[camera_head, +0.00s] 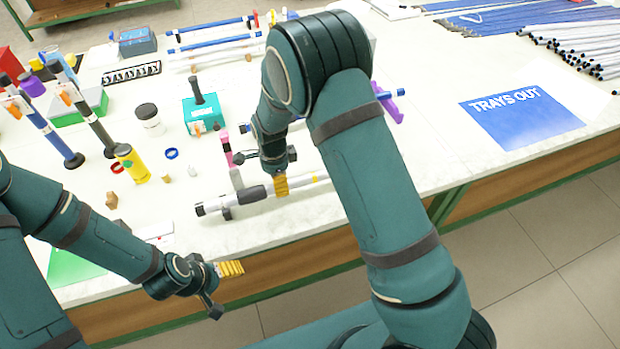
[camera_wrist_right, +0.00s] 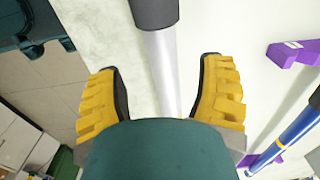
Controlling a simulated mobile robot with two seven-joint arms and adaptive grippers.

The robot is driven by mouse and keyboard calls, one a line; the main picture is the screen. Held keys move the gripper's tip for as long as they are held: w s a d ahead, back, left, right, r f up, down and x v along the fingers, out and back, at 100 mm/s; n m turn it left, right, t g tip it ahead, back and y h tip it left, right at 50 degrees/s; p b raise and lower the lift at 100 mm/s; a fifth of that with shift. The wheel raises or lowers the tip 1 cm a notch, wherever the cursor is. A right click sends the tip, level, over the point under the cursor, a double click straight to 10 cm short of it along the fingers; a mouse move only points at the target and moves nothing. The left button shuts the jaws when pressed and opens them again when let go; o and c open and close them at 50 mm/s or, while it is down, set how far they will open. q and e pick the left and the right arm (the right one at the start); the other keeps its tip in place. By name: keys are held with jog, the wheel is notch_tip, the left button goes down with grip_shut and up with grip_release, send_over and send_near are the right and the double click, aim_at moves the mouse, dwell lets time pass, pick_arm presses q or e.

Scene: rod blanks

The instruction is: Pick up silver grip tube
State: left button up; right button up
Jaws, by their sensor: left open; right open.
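The silver grip tube (camera_head: 306,182) lies across the front part of the white table, with a black grip (camera_head: 251,195) and a pale left end, seemingly on small dark supports. My right gripper (camera_head: 281,185) is over its silver part. In the right wrist view, the open yellow fingers of my right gripper (camera_wrist_right: 162,72) are on either side of the silver tube (camera_wrist_right: 164,75), with gaps between; the black grip (camera_wrist_right: 156,12) is at the top. My left gripper (camera_head: 229,269) is open and empty beyond the table's front edge. My right arm hides part of the tube's surroundings.
A purple holder (camera_head: 390,106) with a blue rod is right of the tube. A teal box (camera_head: 204,114), a white jar (camera_head: 148,116) and a yellow bottle (camera_head: 132,163) stand to the left. A blue "TRAYS OUT" mat (camera_head: 520,118) lies right, near several grey rods (camera_head: 583,49).

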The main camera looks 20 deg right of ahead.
jog(key=f, duration=0.4)
jog(key=shift+w+f, duration=0.2)
jog(key=shift+f, duration=0.05)
grip_shut()
notch_tip(320, 180, up, 10)
jog(key=shift+r+p, duration=0.1)
jog(key=shift+p, duration=0.25)
dwell(0.4)
jog(key=shift+f+b, duration=2.35)
jog(key=shift+f, duration=1.7)
jog(key=shift+f+b, duration=0.5)
jog(key=shift+f, duration=0.5)
